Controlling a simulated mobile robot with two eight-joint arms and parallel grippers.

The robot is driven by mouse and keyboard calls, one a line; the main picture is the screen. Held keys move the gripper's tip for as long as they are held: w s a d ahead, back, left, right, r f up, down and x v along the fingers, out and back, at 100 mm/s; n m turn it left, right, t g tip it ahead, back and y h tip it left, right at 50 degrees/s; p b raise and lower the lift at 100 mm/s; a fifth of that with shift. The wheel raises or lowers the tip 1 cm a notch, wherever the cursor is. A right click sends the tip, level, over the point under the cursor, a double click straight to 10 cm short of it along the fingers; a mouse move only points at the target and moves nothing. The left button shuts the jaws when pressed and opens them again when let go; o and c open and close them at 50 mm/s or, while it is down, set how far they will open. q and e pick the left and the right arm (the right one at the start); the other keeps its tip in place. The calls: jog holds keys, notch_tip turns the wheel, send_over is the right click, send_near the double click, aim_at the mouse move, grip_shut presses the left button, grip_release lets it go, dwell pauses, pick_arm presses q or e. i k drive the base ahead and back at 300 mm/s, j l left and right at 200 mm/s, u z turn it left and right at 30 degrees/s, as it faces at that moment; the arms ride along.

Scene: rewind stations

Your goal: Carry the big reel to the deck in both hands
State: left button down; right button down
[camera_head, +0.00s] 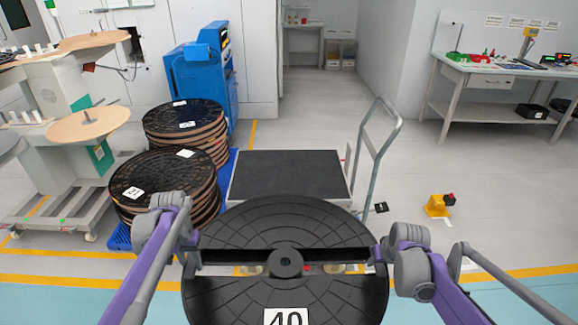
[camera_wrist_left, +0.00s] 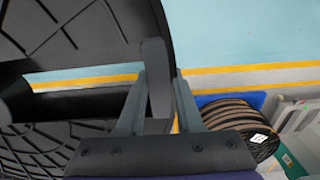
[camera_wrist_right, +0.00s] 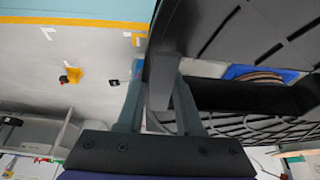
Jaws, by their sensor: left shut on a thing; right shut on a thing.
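The big reel (camera_head: 240,225) is black, with a hub in the middle and a white label reading 40. It is held up in front of me at the bottom of the head view. My left gripper (camera_head: 190,258) is shut on its left side; the left wrist view shows the fingers (camera_wrist_left: 158,100) around a dark edge piece. My right gripper (camera_head: 379,256) is shut on its right side, as the right wrist view also shows (camera_wrist_right: 162,95). The dark flat deck (camera_head: 290,175) of a push cart lies just beyond the reel, empty where visible; the reel hides its near edge.
Two stacks of black-topped reels (camera_head: 165,188) stand on a blue pallet (camera_head: 119,238) left of the cart. The cart's handle (camera_head: 370,150) rises at its right. A small yellow item (camera_head: 436,206) is on the floor at right. A workbench (camera_head: 490,75) stands back right.

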aim_at(288, 172)
jog(key=i+l, duration=0.1)
jog(key=i, duration=1.05)
